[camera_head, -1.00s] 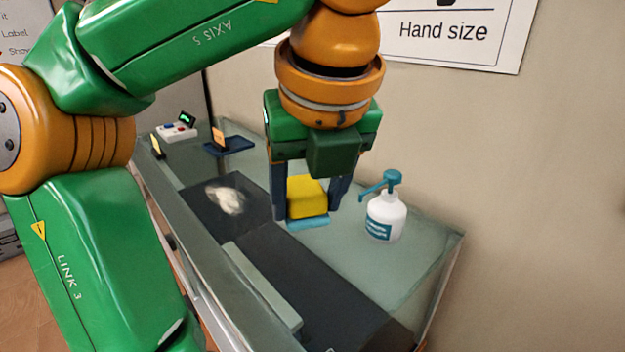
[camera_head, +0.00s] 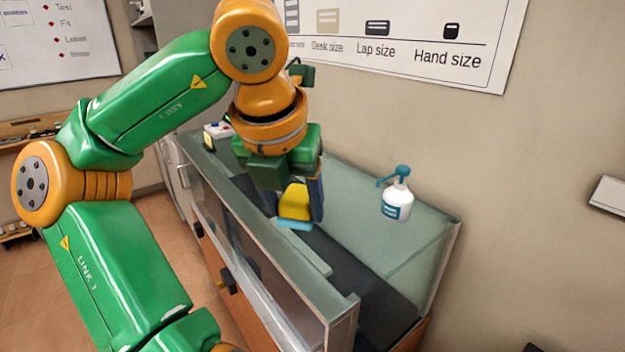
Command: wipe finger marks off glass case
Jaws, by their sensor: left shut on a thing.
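The glass case (camera_head: 352,190) stands along the wall, with a clear top and a dark strip showing through it. My left gripper (camera_head: 296,208) points down over the case top, shut on a yellow block with a light blue base (camera_head: 294,200). Whether the blue base touches the glass I cannot tell. A white spray bottle with a teal pump head (camera_head: 397,200) stands upright on the case top, right of the gripper. No whitish mark shows on the glass now; my gripper and arm cover part of the top. My right gripper is out of view.
A small white box with coloured buttons (camera_head: 218,131) sits at the far end of the case. A size chart (camera_head: 410,40) hangs on the wall behind. Glass around the bottle is clear. Open tiled floor (camera_head: 45,285) lies left of the case.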

